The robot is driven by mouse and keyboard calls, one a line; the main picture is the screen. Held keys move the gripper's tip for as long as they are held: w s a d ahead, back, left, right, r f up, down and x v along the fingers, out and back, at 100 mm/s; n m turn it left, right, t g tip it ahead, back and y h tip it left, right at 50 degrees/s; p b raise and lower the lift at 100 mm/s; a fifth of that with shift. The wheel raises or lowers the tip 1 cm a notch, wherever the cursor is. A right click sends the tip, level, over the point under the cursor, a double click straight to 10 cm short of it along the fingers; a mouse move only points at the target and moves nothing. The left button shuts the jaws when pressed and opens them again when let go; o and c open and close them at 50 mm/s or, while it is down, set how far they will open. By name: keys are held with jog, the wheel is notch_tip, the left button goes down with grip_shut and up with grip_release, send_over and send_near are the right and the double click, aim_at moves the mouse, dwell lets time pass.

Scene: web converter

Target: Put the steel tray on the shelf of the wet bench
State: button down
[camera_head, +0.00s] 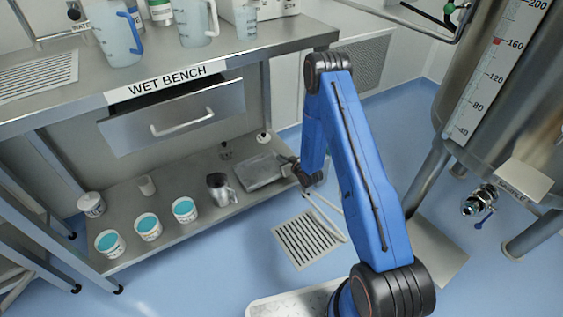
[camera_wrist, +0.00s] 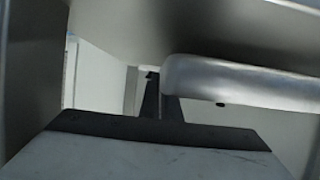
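The steel tray (camera_head: 260,172) is a flat grey rectangle at the right end of the wet bench's lower shelf (camera_head: 205,233). It lies over the shelf surface; whether it rests fully on it I cannot tell. My gripper (camera_head: 289,166) is at the tray's right edge, reaching in from the right, and looks small and partly hidden by my wrist. In the wrist view, close grey metal surfaces fill the picture, with a dark-edged pale plate at the bottom. The fingertips and their grip on the tray do not show clearly.
A steel jug (camera_head: 219,189) stands just left of the tray. Several white tubs (camera_head: 148,227) with teal contents stand further left. The drawer (camera_head: 178,115) and bench top are above the shelf. A steel tank (camera_head: 510,100) stands at right. A floor grate (camera_head: 308,238) lies in front.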

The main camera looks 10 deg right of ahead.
jog(key=shift+f, duration=0.85)
jog(key=c, duration=2)
grip_release()
